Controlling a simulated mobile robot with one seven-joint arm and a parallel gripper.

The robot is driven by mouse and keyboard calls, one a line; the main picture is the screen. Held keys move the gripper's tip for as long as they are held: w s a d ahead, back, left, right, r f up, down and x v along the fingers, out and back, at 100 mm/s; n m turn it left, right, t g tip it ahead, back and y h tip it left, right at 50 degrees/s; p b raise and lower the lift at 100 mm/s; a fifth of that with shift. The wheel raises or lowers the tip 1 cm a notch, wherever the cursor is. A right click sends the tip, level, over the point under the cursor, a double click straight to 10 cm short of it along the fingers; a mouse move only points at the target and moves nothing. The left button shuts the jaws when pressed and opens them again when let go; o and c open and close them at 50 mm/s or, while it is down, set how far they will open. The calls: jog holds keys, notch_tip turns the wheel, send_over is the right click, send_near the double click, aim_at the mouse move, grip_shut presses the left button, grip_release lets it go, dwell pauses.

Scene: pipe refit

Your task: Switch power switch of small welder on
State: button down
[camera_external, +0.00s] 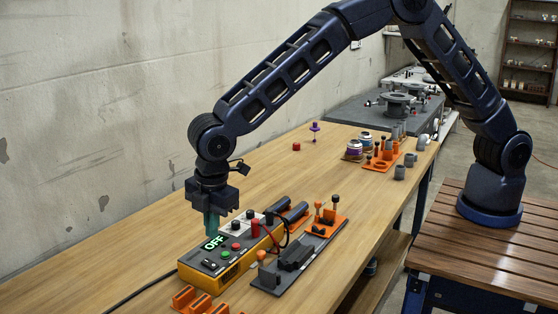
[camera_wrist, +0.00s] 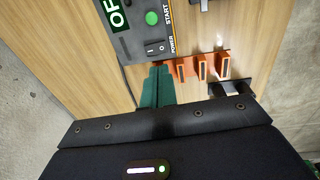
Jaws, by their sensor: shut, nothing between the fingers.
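The small welder (camera_external: 226,272) is a yellow box with a dark top panel, standing on the wooden bench. Its display (camera_external: 215,242) reads OFF in green, and part of it also shows in the wrist view (camera_wrist: 117,14). The power switch (camera_wrist: 156,48) is a black rocker labelled POWER, near the panel's edge. A green START button (camera_wrist: 151,18) lies beyond it. My gripper (camera_external: 211,232) points down over the welder with teal fingers shut and empty. In the wrist view the fingertips (camera_wrist: 157,69) appear just short of the switch; I cannot tell whether they touch the panel.
Orange holders (camera_wrist: 202,68) stand close beside the welder. A grey fixture plate (camera_external: 296,262) with clamps and dark cylinders (camera_external: 292,212) lie to its right. A cable (camera_external: 145,290) runs off left. The bench (camera_external: 120,255) is clear on the wall side.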

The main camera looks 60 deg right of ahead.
aim_at(206, 260)
notch_tip(206, 260, up, 6)
jog(key=shift+s, duration=0.45)
jog(key=shift+w+r+t, duration=0.15)
jog(key=shift+w+t, duration=0.15)
jog(key=shift+w, duration=0.45)
jog(key=f, duration=0.4)
jog(key=w+f, duration=0.1)
jog(key=f, duration=0.4)
jog(key=w+f, duration=0.1)
jog(key=f, duration=0.4)
